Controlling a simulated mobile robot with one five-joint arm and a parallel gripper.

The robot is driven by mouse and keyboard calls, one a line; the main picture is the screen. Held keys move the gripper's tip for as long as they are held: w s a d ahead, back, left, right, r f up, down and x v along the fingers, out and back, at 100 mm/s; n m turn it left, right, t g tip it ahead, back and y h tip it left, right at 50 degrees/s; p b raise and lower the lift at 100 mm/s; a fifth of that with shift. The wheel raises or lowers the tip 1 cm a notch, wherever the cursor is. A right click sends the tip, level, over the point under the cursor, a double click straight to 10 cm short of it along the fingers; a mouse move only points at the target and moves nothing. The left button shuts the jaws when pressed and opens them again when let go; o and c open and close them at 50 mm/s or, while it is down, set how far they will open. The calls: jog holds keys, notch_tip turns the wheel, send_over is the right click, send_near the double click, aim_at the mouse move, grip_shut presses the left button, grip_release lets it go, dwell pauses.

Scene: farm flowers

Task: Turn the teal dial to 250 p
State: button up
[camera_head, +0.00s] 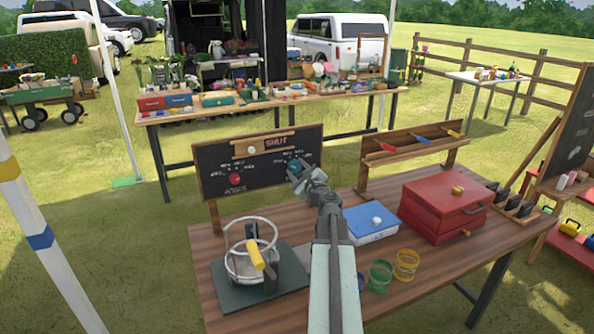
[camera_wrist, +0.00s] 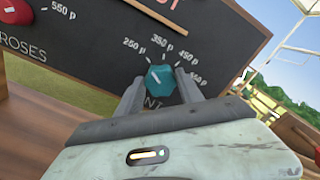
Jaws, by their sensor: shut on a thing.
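The teal dial (camera_wrist: 161,79) is on the black price board (camera_wrist: 90,62), with labels from 250 p to 550 p around its upper side. A pale mark on its face points up and left, towards the 250 p side; I cannot tell whether it lines up exactly. My gripper (camera_wrist: 159,88) is shut on the dial, one finger on each side. In the head view the dial (camera_head: 295,164) shows at the board's right part, partly hidden by my gripper (camera_head: 300,180).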

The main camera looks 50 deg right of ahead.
jog(key=o, duration=1.3)
jog(key=shift+o, duration=0.2)
jog(key=v, duration=0.7)
jog(key=shift+s+a, duration=0.15)
jog(key=shift+s, duration=0.15)
